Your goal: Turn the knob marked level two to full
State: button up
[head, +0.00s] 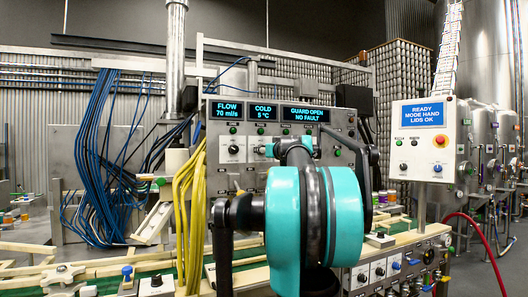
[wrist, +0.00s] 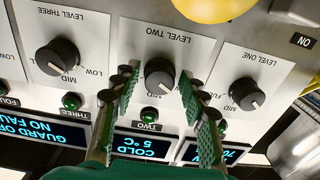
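The level two knob (wrist: 159,75) is a dark round knob on a white plate, upside down in the middle of the wrist view. MID is printed beside it; its exact pointer angle is hard to read. My gripper (wrist: 159,90) is open, with one green-padded finger on each side of this knob and a small visible gap on both sides. It holds nothing. In the head view my teal arm covers part of the control panel (head: 218,185) and hides the fingertips.
The level three knob (wrist: 58,58) and level one knob (wrist: 246,93) flank it closely. Green lamps (wrist: 149,113) and lit displays (wrist: 148,146) sit beside the plates. A yellow rounded part (wrist: 214,8) is at the wrist view's top edge. Yellow hoses (head: 188,200) hang left of the panel.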

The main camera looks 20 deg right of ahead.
jog(key=c, duration=0.8)
jog(key=shift+c, duration=0.2)
jog(key=shift+m, duration=0.4)
jog(key=m, duration=2.3)
jog(key=shift+r, duration=0.15)
jog(key=o, duration=1.2)
jog(key=shift+c, duration=0.2)
